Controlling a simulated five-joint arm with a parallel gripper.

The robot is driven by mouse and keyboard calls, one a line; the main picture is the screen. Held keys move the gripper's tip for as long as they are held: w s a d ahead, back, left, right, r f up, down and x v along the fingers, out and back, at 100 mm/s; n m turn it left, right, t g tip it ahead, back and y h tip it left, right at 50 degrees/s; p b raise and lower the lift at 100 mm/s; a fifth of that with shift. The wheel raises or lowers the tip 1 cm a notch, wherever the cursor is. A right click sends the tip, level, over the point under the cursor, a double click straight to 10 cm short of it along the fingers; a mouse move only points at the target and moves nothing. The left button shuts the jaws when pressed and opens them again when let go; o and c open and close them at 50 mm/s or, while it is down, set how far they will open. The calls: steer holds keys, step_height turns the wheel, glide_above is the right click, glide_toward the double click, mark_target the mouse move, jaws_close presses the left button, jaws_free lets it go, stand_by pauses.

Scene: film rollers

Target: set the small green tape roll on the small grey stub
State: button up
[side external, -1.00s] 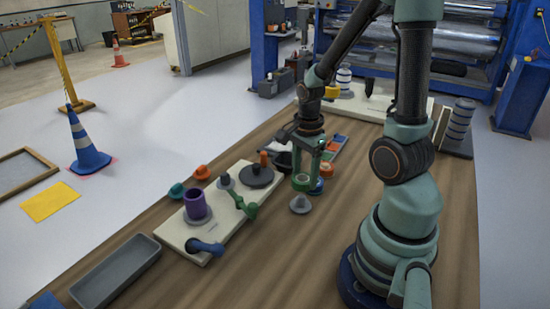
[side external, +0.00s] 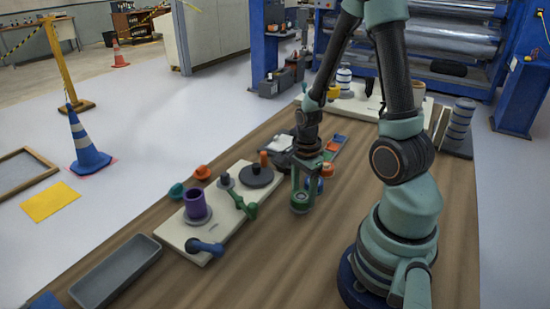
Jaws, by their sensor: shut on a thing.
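My gripper (side external: 302,191) points down in the side external view, shut on the small green tape roll (side external: 300,198). The roll is right at the small grey stub (side external: 299,210), of which only a grey rim shows below the roll. The fingers and roll hide the rest of the stub. I cannot tell whether the roll is around the stub's post or just above it.
A cream board (side external: 180,231) to the left carries a purple cup (side external: 195,204), a dark disc (side external: 257,175) and green and blue levers. A grey tray (side external: 116,269) lies front left. Orange and blue rolls are close behind my gripper. Bare table lies in front.

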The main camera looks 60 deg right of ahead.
steer(key=shift+f, duration=0.2)
steer(key=o, duration=1.4)
steer(key=shift+r, duration=0.1)
step_height(320, 180, up, 12)
steer(key=shift+f, duration=0.1)
steer(key=w+a+r+n+t, duration=0.1)
steer(key=a+r+n+t, duration=0.1)
steer(key=n, duration=0.5)
steer(key=w+a+r+n+t, duration=0.1)
steer(key=w+a+r+n, duration=0.1)
steer(key=a+r+n, duration=0.3)
steer(key=w+a+r+n+t, duration=0.1)
steer(key=a+r+n, duration=0.3)
steer(key=n, duration=0.6)
steer(key=shift+w+a+r+t, duration=0.1)
steer(key=shift+a+t, duration=0.3)
steer(key=shift+a, duration=0.25)
steer(key=shift+w+a+r+t, duration=0.1)
steer(key=shift+a+t, duration=0.3)
steer(key=shift+a, duration=0.25)
